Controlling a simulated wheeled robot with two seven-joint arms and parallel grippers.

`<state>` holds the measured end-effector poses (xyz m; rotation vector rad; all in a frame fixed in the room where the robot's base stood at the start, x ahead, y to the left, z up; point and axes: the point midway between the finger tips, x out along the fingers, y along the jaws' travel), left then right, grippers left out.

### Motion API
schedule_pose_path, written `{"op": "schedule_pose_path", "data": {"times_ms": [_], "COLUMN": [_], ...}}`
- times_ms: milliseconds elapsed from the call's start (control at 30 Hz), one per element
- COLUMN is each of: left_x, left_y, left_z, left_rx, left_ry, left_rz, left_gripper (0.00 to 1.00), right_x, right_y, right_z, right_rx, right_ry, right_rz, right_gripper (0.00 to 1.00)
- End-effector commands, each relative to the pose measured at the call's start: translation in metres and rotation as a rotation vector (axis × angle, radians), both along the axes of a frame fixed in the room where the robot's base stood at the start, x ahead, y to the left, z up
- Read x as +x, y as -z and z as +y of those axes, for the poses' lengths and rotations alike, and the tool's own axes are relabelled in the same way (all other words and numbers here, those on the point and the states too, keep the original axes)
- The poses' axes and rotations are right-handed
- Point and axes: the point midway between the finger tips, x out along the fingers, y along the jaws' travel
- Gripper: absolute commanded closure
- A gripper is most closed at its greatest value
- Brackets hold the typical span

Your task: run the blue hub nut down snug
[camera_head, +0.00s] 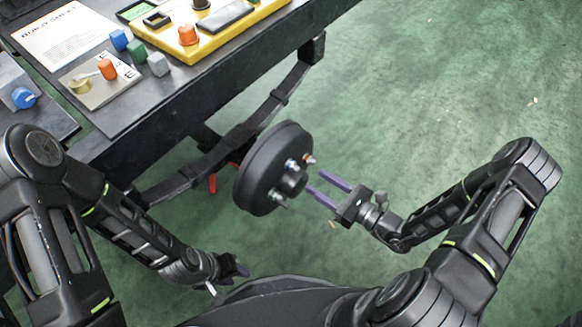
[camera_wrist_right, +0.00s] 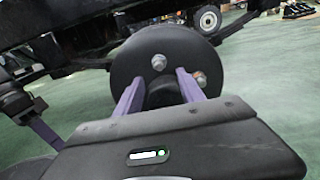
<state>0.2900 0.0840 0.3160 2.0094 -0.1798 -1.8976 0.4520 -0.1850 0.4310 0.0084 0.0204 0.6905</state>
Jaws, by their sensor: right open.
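The dark round hub (camera_head: 262,160) hangs from the strap-like beam below the table, its stud face turned toward my right gripper. A small silver nut or stud end with a faint bluish tint (camera_head: 290,164) shows on its upper face. An orange-tipped stud (camera_head: 308,159) is beside it, and a silver stud (camera_head: 278,198) is lower. I cannot tell surely which is the blue hub nut. My right gripper (camera_head: 315,183) is open and empty, its purple fingers pointing at the hub centre. In the right wrist view its fingers (camera_wrist_right: 160,75) frame the hub's centre boss (camera_wrist_right: 161,94). My left gripper (camera_head: 238,268) is low, apart from the hub.
The table holds a yellow tray (camera_head: 205,42), a build sheet (camera_head: 65,35), a plate with an orange part (camera_head: 108,69), a blue block (camera_head: 119,40) and a blue knob (camera_head: 24,97) at the far left. The table edge and beam (camera_head: 225,145) flank the hub. Green floor lies open right.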

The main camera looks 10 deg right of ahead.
Motion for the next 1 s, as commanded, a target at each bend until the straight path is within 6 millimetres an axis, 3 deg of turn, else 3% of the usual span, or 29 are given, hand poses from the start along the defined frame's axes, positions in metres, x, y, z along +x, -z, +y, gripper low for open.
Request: {"op": "schedule_pose_path", "data": {"times_ms": [467,1000], "left_x": [0.000,0.004], "left_y": [0.002,0.017], "left_z": [0.000,0.004], "left_rx": [0.000,0.006], "left_ry": [0.000,-0.009], "left_rz": [0.001,-0.005], "left_gripper": [0.64,0.64], "right_x": [0.004,0.057], "right_y": [-0.004,-0.003], "right_z": [0.004,0.049], "right_rx": [0.001,0.002], "right_ry": [-0.002,-0.003], "right_rz": [-0.021,-0.021], "right_gripper": [0.54,0.54]}}
